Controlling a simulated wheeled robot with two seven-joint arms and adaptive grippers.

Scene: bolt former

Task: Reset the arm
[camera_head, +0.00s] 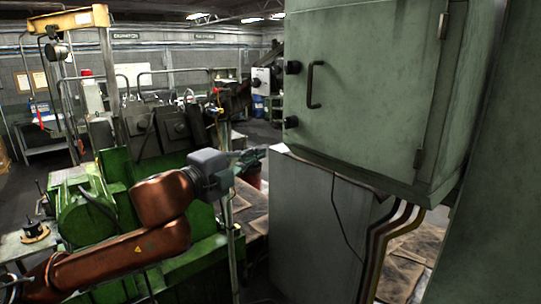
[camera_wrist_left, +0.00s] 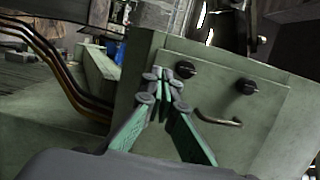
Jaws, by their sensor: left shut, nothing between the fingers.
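My left arm comes in from the lower left of the head view, with orange-brown links. My left gripper (camera_head: 252,156) is at its end, just left of the green-grey electrical cabinet (camera_head: 375,85). In the left wrist view the gripper's green-padded fingers (camera_wrist_left: 163,73) meet at the tips, with nothing between them. The cabinet door, with its knobs and handle, shows behind the fingers; the gap to it is hard to judge. My right gripper is not in view.
A green machine (camera_head: 110,205) stands behind and beside the left arm. A grey box-like base (camera_head: 315,230) and several cables (camera_head: 385,245) are below the cabinet. A red fire-extinguisher-like object (camera_head: 251,177) is partly hidden behind the gripper. A small side table (camera_head: 25,245) is at the left.

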